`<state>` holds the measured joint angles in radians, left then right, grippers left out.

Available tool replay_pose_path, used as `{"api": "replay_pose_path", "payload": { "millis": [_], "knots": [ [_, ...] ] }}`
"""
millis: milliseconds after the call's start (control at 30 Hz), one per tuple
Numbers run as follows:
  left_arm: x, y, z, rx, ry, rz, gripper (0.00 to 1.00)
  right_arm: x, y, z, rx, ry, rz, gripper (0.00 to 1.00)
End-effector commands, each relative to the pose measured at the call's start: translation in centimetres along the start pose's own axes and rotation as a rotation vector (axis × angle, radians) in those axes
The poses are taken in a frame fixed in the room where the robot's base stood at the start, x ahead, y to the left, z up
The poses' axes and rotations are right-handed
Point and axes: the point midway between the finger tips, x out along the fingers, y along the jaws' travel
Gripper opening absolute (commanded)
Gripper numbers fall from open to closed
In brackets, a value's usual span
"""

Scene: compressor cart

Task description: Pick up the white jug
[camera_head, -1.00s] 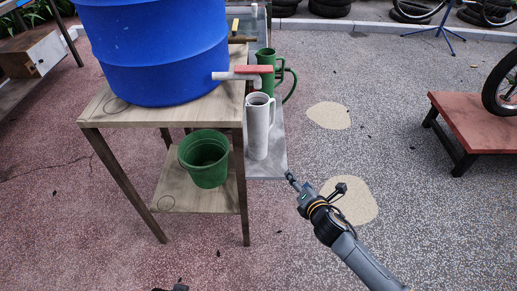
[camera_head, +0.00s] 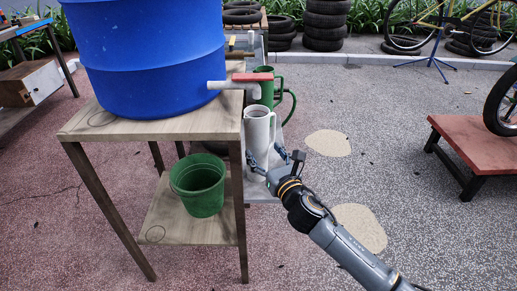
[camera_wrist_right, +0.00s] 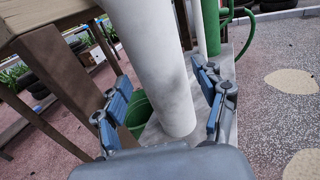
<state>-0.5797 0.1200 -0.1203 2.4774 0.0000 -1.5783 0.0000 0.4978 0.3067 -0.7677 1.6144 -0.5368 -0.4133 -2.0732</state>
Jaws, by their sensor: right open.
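The white jug (camera_head: 258,130) stands upright on a low grey slab beside the wooden stand, with its handle on the right. It also shows large in the right wrist view (camera_wrist_right: 158,62). My right gripper (camera_head: 268,160) is open at the lower part of the jug. In the right wrist view its fingers (camera_wrist_right: 163,98) are spread to either side of the jug's body, with visible gaps. Contact cannot be made out. My left gripper is not in view.
A blue barrel (camera_head: 150,55) stands on the wooden stand (camera_head: 150,128); its red-handled tap (camera_head: 252,77) juts out just above the jug. A green jug (camera_head: 266,92) is close behind. A green bucket (camera_head: 198,188) sits on the lower shelf.

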Motion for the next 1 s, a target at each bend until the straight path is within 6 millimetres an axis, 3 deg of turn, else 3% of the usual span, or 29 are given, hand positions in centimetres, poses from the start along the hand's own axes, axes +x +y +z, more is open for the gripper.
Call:
{"api": "replay_pose_path", "payload": {
  "millis": [400, 667, 767, 1000],
  "knots": [
    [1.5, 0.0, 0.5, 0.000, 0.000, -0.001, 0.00, 5.0, 0.3, 0.1, 0.003, -0.001, 0.001, 0.71],
    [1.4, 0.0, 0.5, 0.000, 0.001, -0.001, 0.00, 5.3, 0.2, 0.1, 0.001, 0.000, 0.000, 0.71],
    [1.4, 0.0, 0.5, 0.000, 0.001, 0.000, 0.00, 5.3, 0.2, 0.1, 0.002, 0.000, 0.000, 0.55],
    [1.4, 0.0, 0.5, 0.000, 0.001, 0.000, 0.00, 5.3, 0.2, 0.1, 0.002, 0.000, 0.000, 0.06]
  ]
}}
